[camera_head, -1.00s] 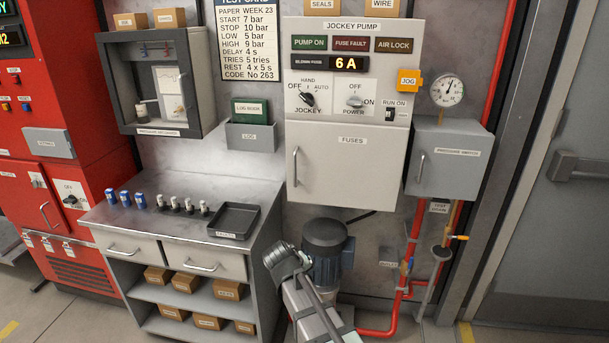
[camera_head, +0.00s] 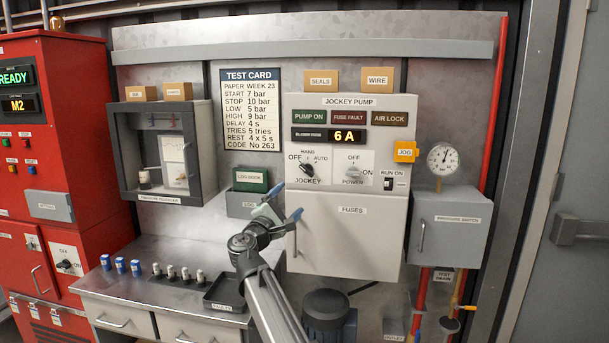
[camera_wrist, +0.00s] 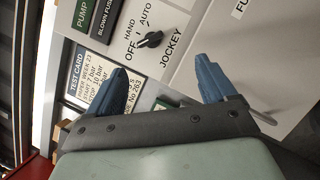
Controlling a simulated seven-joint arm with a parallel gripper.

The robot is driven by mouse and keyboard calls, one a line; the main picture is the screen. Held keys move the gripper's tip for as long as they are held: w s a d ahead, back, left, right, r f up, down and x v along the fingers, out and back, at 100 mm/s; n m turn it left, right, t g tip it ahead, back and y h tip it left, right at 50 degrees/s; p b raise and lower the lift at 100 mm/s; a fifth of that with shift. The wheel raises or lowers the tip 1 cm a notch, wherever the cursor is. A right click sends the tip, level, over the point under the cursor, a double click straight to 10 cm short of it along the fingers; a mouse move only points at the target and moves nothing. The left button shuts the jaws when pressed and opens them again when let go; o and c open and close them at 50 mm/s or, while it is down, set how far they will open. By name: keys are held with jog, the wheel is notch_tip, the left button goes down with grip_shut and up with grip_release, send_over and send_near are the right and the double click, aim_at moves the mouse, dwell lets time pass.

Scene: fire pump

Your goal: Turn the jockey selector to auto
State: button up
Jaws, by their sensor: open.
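The jockey selector (camera_head: 307,170) is a black knob on the white jockey pump panel (camera_head: 343,203), with OFF, HAND and AUTO marks around its upper side. It also shows in the wrist view (camera_wrist: 149,40), where its pointer appears to be toward OFF. My gripper (camera_head: 291,199) is below and a little left of the selector in the head view, with its blue fingers spread and nothing between them. In the wrist view my gripper (camera_wrist: 159,63) has the selector beyond the gap between its fingertips, apart from both.
The power switch (camera_head: 354,172) and run-on switch (camera_head: 389,184) sit right of the selector. A fuses door (camera_head: 343,235) with a handle is below. A green log book (camera_head: 251,179) in its holder is left of the panel. A bench with a tray (camera_head: 226,291) is lower left.

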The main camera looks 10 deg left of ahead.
aim_at(307, 170)
jog(key=n, duration=0.2)
jog(key=r+n, duration=0.1)
jog(key=shift+w+a+n+t+y, duration=0.1)
jog(key=shift+a+n+t+y, duration=0.2)
jog(key=shift+a, duration=0.1)
jog(key=x, duration=1.3)
jog(key=shift+w, duration=0.25)
jog(key=shift+c, duration=0.3)
jog(key=c, duration=1)
